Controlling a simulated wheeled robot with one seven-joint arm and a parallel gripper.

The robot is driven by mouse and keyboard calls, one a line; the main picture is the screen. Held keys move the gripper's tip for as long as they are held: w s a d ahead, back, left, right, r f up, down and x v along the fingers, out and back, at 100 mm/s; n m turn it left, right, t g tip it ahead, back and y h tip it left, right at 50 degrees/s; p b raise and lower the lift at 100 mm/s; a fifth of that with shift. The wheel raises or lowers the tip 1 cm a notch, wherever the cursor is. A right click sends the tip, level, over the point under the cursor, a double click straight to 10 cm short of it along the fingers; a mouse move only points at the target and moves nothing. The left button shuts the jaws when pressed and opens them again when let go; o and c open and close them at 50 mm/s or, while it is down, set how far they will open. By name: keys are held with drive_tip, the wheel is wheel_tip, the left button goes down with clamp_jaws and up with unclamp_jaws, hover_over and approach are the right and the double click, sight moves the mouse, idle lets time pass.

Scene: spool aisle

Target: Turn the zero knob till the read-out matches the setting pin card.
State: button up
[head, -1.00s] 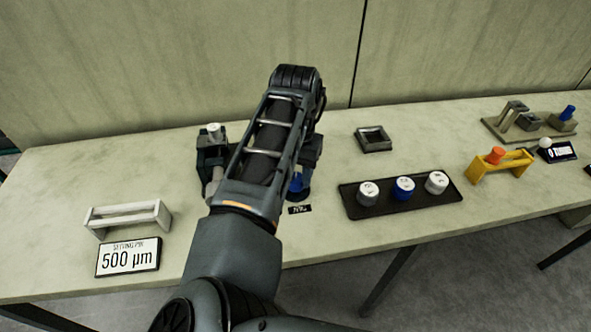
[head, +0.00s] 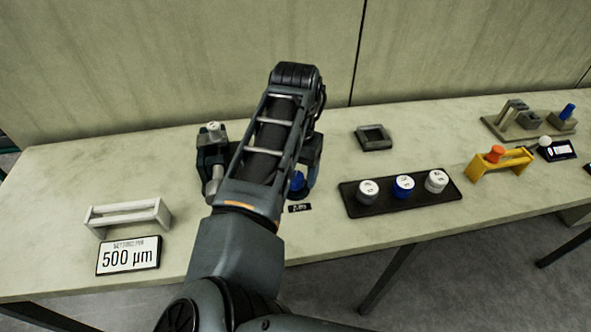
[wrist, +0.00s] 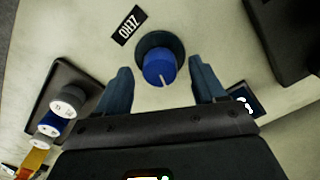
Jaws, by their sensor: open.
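The zero knob (wrist: 160,68) is blue with a white pointer line, on a dark round base beside a black ZERO label (wrist: 128,25). In the head view the knob (head: 297,183) shows partly behind my arm. My gripper (wrist: 160,75) is open, with one finger on each side of the knob and a visible gap on both sides. A dark display, seemingly the read-out (wrist: 245,102), is partly hidden by the right finger; its digits are not legible. The setting pin card (head: 128,256) reads 500 µm at the front left.
A black tray (head: 360,211) holds three capped cylinders to the right. A grey rack (head: 128,215) stands behind the card. A square grey dish (head: 373,138) and a yellow holder (head: 497,164) are farther right. A dark device (head: 210,165) stands left of my arm.

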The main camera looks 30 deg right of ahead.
wheel_tip(320, 180, up, 8)
drive_tip(key=shift+f+b, duration=0.15)
drive_tip(key=shift+b, duration=0.15)
drive_tip(key=shift+d, duration=0.1)
idle(0.4)
